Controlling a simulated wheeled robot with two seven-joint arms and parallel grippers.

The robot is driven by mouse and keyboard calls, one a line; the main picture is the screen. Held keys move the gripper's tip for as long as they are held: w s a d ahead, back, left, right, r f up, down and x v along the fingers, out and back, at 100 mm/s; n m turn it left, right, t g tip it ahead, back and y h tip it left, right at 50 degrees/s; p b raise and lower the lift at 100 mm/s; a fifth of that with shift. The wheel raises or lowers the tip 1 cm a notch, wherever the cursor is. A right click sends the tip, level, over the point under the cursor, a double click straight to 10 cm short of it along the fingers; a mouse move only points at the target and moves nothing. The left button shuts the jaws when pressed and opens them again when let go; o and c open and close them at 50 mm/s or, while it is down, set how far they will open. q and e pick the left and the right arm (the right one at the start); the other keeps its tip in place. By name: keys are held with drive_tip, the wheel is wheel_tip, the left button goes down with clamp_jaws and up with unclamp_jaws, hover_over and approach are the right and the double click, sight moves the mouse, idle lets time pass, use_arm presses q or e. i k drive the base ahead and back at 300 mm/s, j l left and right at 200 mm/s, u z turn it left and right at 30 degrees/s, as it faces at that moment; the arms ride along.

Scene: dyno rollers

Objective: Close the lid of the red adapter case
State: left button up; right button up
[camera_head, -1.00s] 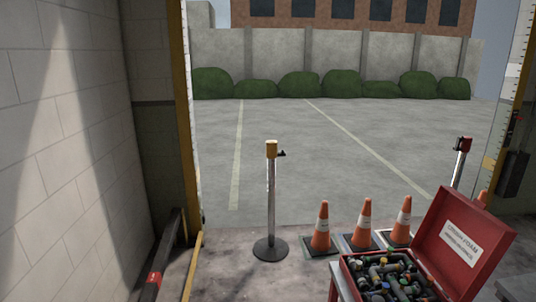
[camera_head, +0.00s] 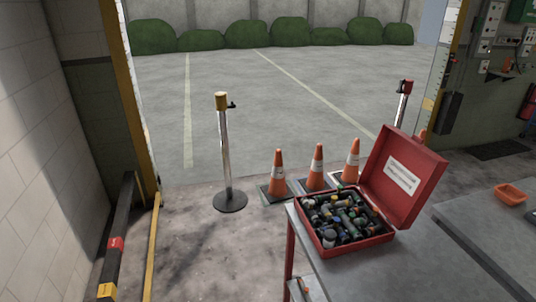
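The red adapter case (camera_head: 330,243) stands on a grey-topped table at the right of centre. Its lid (camera_head: 411,172) is open, tilted up and back to the right, with a white label on its inner face. The case is filled with several dark, metallic and coloured adapters (camera_head: 341,217). Neither of my grippers shows in the head view.
The case sits near the left end of the table (camera_head: 375,275). A second grey surface (camera_head: 490,225) at the right holds an orange tray (camera_head: 510,194). Traffic cones (camera_head: 317,163) and a stanchion post (camera_head: 226,150) stand beyond the table. The floor left of the table is open.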

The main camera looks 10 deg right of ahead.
sight(400, 173)
drive_tip(key=j+z, duration=0.1)
drive_tip(key=z, duration=1.15)
